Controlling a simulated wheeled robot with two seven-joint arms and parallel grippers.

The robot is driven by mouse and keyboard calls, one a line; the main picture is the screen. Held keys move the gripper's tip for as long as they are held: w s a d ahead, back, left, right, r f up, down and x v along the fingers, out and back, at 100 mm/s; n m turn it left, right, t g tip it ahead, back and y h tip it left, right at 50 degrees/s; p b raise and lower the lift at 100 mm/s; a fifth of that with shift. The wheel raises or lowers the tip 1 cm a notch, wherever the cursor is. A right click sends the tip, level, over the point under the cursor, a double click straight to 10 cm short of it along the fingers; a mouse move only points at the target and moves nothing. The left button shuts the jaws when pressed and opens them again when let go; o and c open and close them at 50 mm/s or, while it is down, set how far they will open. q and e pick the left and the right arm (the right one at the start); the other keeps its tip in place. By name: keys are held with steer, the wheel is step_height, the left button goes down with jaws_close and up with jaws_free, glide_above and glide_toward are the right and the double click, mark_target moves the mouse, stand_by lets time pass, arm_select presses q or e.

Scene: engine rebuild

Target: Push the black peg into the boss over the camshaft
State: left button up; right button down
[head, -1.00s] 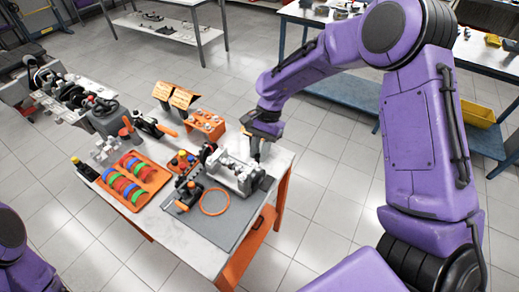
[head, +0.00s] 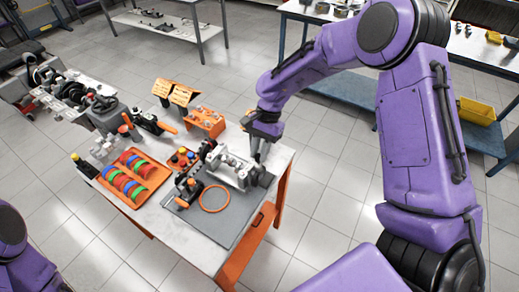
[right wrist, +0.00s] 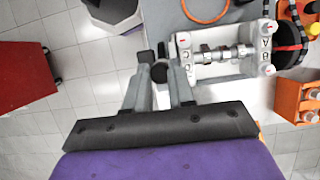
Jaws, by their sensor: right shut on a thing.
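My right gripper (right wrist: 160,74) is shut on the black peg (right wrist: 158,72), whose round dark end shows between the fingertips in the right wrist view. The pale engine block (right wrist: 248,69) lies just right of the fingers, with the metal camshaft (right wrist: 222,56) along it. The peg is beside the block's near end; I cannot tell whether it touches the boss, which I cannot make out clearly. In the head view my right gripper (head: 258,150) points down at the right end of the block (head: 228,168). My left gripper is not in view.
The block stands on a grey mat (head: 225,226) on the table. An orange ring (head: 214,211) lies in front of it. An orange tray of coloured rings (head: 148,196) is at the left, and an orange holder (head: 205,123) behind. The table's right edge is close to the gripper.

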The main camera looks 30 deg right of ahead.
steer(key=shift+f, duration=1.05)
steer(key=c, duration=1.2)
jaws_free()
steer(key=shift+r, duration=0.2)
steer(key=shift+r, duration=1.3)
steer(key=o, duration=0.6)
steer(key=shift+c, duration=0.2)
